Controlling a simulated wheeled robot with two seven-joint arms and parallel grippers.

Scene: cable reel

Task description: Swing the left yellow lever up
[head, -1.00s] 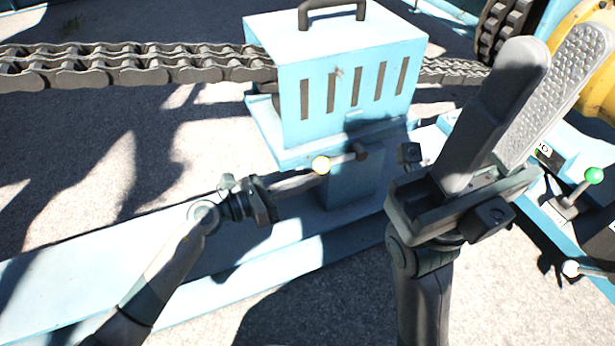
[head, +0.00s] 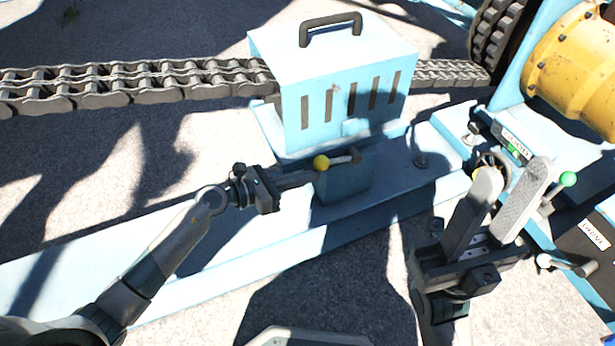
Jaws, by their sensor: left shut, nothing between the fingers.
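The left yellow lever (head: 321,162) is a short rod with a yellow ball on its end. It sticks out to the left, near level, from a dark pivot on the pedestal under the light-blue vented box (head: 345,95). My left gripper (head: 316,176) is shut and empty, with its fingertips just below and beside the yellow ball. I cannot tell whether they touch it. My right gripper (head: 513,176) is open and empty, raised in front of the control panel at the right. A bit of yellow (head: 478,174) shows behind its left finger, mostly hidden.
A heavy chain (head: 130,82) runs through the vented box. The control panel (head: 597,215) at the right has a green-knobbed lever (head: 567,180) and a white-knobbed lever (head: 545,261). A yellow drum (head: 575,65) stands behind it. The ground in front of the blue beam is clear.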

